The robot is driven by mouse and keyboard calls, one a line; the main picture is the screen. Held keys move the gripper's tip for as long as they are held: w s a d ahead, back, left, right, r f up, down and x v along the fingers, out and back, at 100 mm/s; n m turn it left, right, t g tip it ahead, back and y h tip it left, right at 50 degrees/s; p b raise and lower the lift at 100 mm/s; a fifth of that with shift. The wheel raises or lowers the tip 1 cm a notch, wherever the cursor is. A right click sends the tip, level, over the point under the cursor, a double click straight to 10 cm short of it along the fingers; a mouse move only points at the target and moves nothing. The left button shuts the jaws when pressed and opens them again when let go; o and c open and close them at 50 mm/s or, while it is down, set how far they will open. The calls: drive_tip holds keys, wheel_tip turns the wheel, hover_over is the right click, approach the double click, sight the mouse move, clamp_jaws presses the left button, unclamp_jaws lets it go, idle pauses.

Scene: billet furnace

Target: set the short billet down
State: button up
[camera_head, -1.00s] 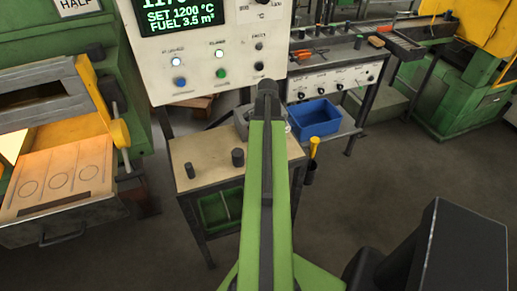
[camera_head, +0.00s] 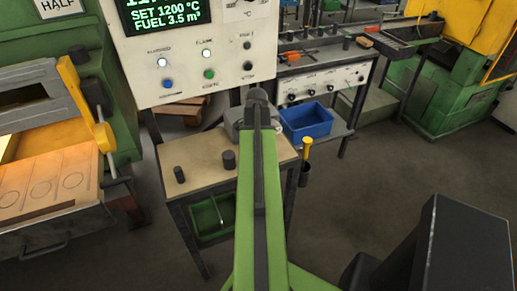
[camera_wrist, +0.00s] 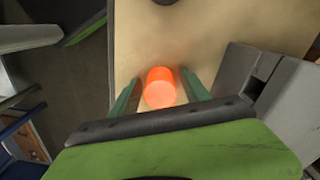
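The short billet (camera_wrist: 160,88) glows orange in the wrist view, with one end face toward the camera. The two green fingers of my gripper (camera_wrist: 160,76) stand on either side of it, with a narrow gap showing at each side, so the gripper looks open around it. The billet is over the pale top of the bench (camera_wrist: 215,22) and appears to stand on it; the contact is hard to see. In the head view my arm hides both the billet and the fingers. The bench (camera_head: 205,153) shows beneath the arm there.
Two dark cylinders (camera_head: 180,174) (camera_head: 229,159) stand on the bench. A grey block-like fixture (camera_wrist: 282,90) is right of my gripper in the wrist view. A blue bin (camera_head: 306,122) and yellow-handled tool (camera_head: 306,150) are right of the bench; the furnace (camera_head: 45,120) is left.

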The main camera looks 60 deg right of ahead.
idle(0.3)
wheel_tip(320, 180, up, 12)
drive_tip(key=p, duration=1.2)
drive_tip(key=shift+r, duration=0.2)
